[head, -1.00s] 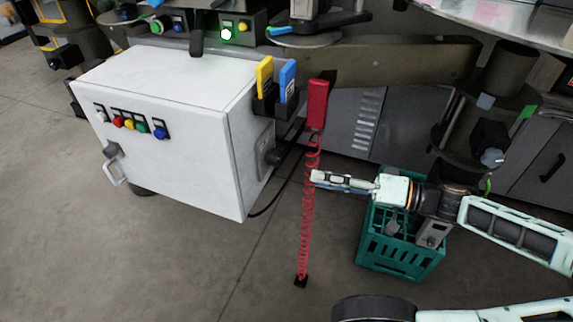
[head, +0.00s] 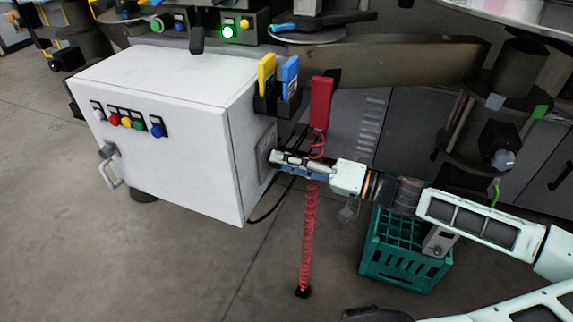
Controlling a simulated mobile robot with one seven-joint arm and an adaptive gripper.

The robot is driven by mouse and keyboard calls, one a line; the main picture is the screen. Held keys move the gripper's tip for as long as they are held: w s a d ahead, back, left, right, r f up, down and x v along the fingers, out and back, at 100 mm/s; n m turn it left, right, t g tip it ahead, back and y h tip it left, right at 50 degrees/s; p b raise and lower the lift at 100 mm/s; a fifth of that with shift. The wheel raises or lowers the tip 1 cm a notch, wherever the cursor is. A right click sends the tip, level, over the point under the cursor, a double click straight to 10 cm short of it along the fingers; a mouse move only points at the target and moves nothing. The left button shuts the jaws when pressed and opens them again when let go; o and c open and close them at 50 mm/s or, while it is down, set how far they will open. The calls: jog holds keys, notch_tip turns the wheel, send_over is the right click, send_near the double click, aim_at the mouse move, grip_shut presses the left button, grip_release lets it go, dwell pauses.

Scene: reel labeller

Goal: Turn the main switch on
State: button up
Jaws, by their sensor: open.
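The white control cabinet (head: 165,150) stands at the left, with a grey switch plate (head: 265,147) on its right side. The black main switch on that plate is mostly hidden behind my fingers, so I cannot tell which way it is turned. My gripper (head: 274,160) reaches in from the right, level and open, with its fingertips at the switch. I cannot tell whether the fingers touch the switch or stand around it.
A red holder (head: 321,103) hangs above my gripper, and its coiled red cord (head: 308,235) passes behind it to the floor. Yellow (head: 265,75) and blue (head: 289,78) handles stand at the cabinet corner. A green crate (head: 405,260) sits under my arm.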

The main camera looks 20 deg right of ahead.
jog(key=shift+c, duration=0.2)
jog(key=c, duration=1.1)
jog(key=shift+r+p, duration=0.15)
jog(key=shift+p, duration=0.3)
jog(key=shift+m+p, duration=9)
jog(key=shift+p, duration=1.05)
jog(key=o, duration=1.1)
